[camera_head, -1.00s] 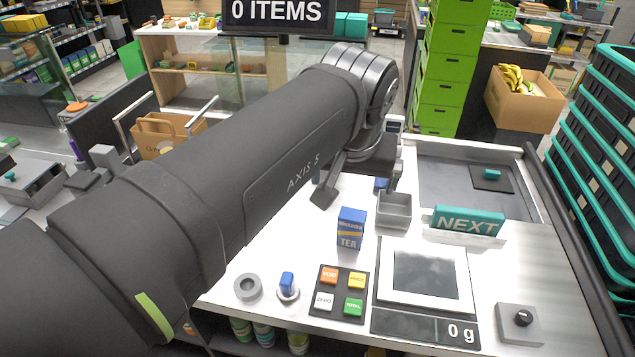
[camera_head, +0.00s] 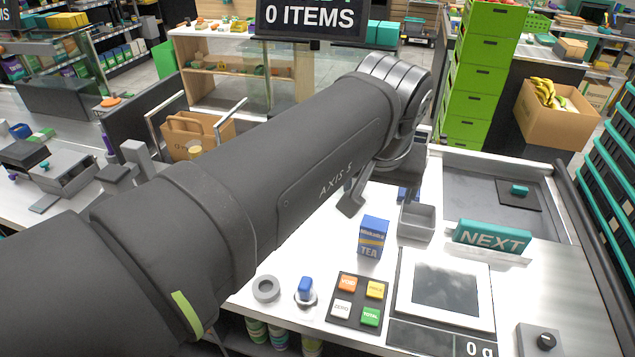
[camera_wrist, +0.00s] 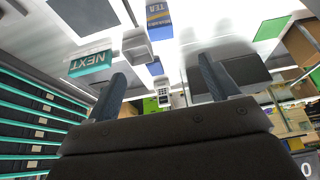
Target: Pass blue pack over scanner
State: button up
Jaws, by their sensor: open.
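A small blue pack (camera_head: 402,194) lies on the white counter behind a small grey bin, partly hidden by my gripper. The blue pack (camera_wrist: 155,68) shows between the fingers in the wrist view. My gripper (camera_head: 380,200) is open and empty above the counter; its two fingers (camera_wrist: 165,77) are spread wide in the wrist view. A taller blue tea box (camera_head: 373,238) stands upright in front of the bin. A dark panel (camera_wrist: 238,72) lies partly behind the right finger in the wrist view; I cannot tell whether it is the scanner.
The grey bin (camera_head: 416,222) stands close to the pack. A teal NEXT sign (camera_head: 491,238), a scale (camera_head: 445,287), a keypad (camera_head: 358,301) and a blue-topped stamp (camera_head: 305,291) are also on the counter. A card terminal (camera_wrist: 163,96) stands beyond the pack. My arm hides the counter's left part.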

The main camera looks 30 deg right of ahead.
jog(key=s+d+f+m+g+h, duration=0.2)
jog(key=s+d+f+m+h, duration=0.1)
jog(key=s+d+f+h, duration=0.4)
jog(key=n+t, duration=0.2)
jog(key=t, duration=0.5)
send_near(376, 223)
jog(key=shift+t, duration=0.3)
jog(key=shift+s+f+x, duration=0.1)
jog(key=shift+f+x, duration=0.05)
jog(key=shift+x, duration=1)
jog(key=shift+s+f+x, duration=0.1)
jog(key=shift+f+x, duration=0.05)
jog(key=shift+x, duration=1)
jog(key=shift+s+f+x, duration=0.1)
jog(key=shift+f+x, duration=0.05)
jog(key=shift+x, duration=1.05)
jog(key=shift+f+x, duration=0.2)
jog(key=shift+x, duration=2.45)
jog(key=shift+a, duration=0.15)
